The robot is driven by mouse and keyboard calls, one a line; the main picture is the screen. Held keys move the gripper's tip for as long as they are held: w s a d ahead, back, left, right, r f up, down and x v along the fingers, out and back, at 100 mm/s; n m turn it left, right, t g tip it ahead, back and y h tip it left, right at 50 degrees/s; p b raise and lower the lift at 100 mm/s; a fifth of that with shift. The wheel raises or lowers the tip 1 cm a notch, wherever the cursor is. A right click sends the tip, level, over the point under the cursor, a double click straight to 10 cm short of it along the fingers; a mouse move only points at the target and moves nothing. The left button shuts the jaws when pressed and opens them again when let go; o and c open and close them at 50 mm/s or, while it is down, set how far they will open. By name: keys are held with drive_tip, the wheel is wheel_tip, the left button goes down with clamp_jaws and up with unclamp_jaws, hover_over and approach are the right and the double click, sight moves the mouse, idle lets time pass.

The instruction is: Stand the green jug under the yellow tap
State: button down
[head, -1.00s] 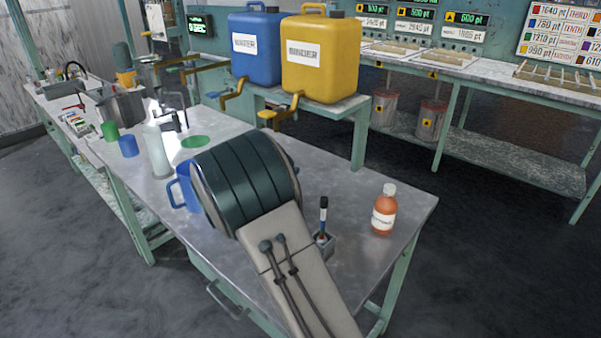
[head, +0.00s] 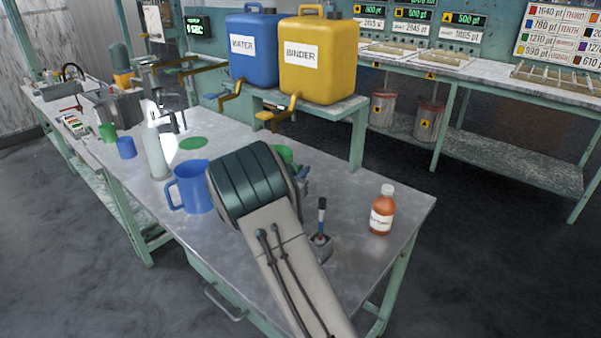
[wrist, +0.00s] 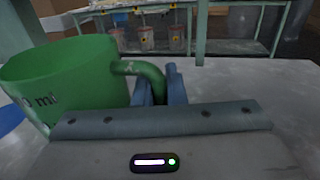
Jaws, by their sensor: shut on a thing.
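The green jug (wrist: 70,80) fills the left of the wrist view, upright, with dark lettering on its side. My gripper (wrist: 161,84) is shut on its handle. In the head view only a small part of the green jug (head: 284,154) shows behind my arm, which hides the rest and most of my gripper. The yellow tap (head: 280,112) sticks out below the yellow BINDER container (head: 319,60), above the back edge of the table. The jug is in front of this tap, nearer to me. I cannot tell whether the jug touches the table.
A blue jug (head: 193,188) stands left of my arm, near a pale bottle (head: 155,153). A marker in a holder (head: 320,245) and an orange bottle (head: 382,212) stand to the right. A green disc (head: 193,143) lies bare. The blue container's tap (head: 229,97) is left of the yellow one.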

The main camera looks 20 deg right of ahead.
drive_tip(key=shift+f, duration=0.15)
drive_tip(key=c, duration=1.5)
unclamp_jaws()
drive_tip(key=shift+r, duration=0.25)
drive_tip(key=v, duration=1.2)
